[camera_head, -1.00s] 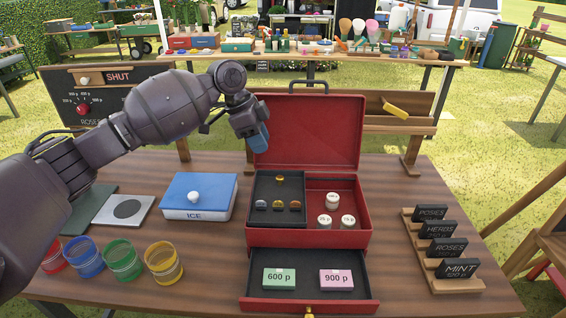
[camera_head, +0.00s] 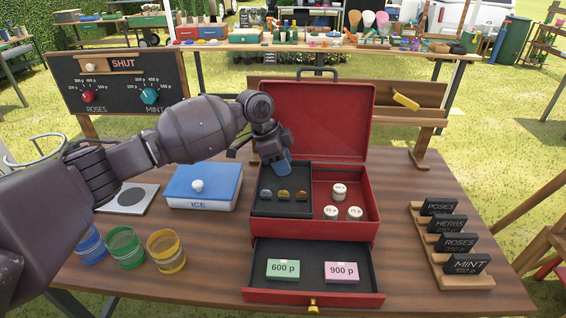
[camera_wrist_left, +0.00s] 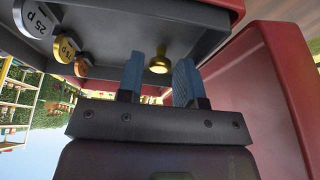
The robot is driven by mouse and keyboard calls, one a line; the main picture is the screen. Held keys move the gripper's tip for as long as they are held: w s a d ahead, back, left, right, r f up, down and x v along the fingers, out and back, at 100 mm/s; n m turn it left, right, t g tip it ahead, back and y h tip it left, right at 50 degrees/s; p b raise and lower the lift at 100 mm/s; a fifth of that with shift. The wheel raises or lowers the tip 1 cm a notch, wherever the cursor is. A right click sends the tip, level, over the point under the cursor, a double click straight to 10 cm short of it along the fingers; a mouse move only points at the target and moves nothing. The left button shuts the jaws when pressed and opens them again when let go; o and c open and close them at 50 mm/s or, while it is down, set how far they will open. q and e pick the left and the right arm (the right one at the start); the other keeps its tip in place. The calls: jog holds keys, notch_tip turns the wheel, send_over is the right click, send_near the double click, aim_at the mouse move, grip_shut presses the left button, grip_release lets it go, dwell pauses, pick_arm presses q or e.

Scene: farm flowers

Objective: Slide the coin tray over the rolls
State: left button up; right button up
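The coin tray (camera_head: 268,209) is a dark tray in the left half of the red cash box (camera_head: 338,232). It holds a row of silver, gold and copper coins (camera_head: 283,196). The white rolls (camera_head: 340,191) stand in the open right half, beside the tray. My left gripper (camera_head: 283,166) points down over the back of the tray and hides its brass knob in the head view. In the left wrist view, the knob (camera_wrist_left: 158,63) shows between the two blue fingers (camera_wrist_left: 160,80). The fingers are open, with gaps to the knob. My right gripper is in neither view.
The red lid (camera_head: 318,120) stands open just behind the gripper. The pulled-out drawer (camera_head: 312,260) holds a green 600 p and a pink 900 p bundle. An ICE box (camera_head: 203,190) and coloured jars (camera_head: 166,252) are left; price signs (camera_head: 450,245) are right.

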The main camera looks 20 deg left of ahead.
pick_arm(q)
grip_shut()
jog(key=shift+d, duration=0.15)
jog(key=w+d, duration=0.1)
jog(key=d, duration=0.3)
jog(key=w+d, duration=0.1)
jog(key=d, duration=0.3)
jog(key=w+d, duration=0.1)
jog(key=d, duration=0.3)
jog(key=shift+w+d+b, duration=0.3)
jog(key=shift+w+b, duration=0.05)
jog(key=shift+w+d+r, duration=0.1)
jog(key=shift+d, duration=0.25)
jog(key=shift+c, duration=0.2)
grip_release()
jog(key=shift+o, duration=0.2)
jog(key=shift+d, duration=0.15)
